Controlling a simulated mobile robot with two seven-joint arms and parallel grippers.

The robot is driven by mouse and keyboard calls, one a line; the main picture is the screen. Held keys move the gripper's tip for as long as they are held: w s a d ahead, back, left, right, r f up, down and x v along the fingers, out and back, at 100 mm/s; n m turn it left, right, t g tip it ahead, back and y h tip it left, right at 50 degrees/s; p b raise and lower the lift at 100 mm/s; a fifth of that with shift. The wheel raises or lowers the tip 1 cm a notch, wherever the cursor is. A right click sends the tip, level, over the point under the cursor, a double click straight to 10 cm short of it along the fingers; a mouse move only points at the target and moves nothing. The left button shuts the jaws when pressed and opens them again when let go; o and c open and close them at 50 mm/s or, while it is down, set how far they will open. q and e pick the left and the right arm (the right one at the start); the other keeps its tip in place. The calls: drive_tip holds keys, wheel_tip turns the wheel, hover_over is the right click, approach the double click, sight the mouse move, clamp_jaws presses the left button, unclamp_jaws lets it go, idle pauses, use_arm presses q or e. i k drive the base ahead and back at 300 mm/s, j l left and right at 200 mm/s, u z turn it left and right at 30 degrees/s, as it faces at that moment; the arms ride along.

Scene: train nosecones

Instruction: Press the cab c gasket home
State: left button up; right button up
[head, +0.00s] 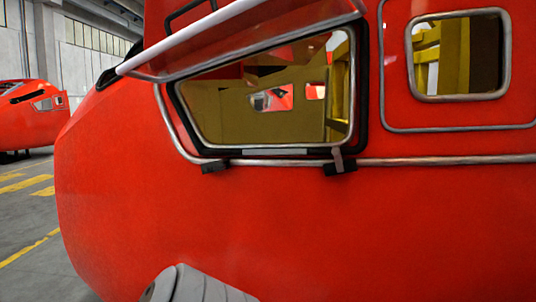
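A large red cab (190,220) fills most of the head view; no letter shows to tell which cab it is. Its slanted window opening is edged by a dark gasket (361,100) with silver trim beside it. The dark edge shows along the right side and bottom; the top is partly covered by a raised panel. I cannot tell whether the gasket is fully seated. A short grey strip (275,152) lies along the bottom edge. Neither of my grippers is in view. A grey rounded part at the bottom edge may be my arm.
A pale-edged panel (235,38) juts out above the window. Two dark clips, a left one (215,166) and a right one (340,168), sit below it. A smaller window (458,55) is at right. Another red cab (30,115) stands far left, with open floor between.

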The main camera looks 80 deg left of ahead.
sight(279, 151)
drive_tip(key=k+u, duration=0.15)
drive_tip(key=u, duration=1.6)
drive_tip(key=l+u, duration=0.1)
drive_tip(key=u, duration=0.3)
drive_tip(key=i+l+u, duration=0.1)
drive_tip(key=u, duration=0.25)
drive_tip(key=k+u, duration=0.1)
drive_tip(key=u, duration=0.3)
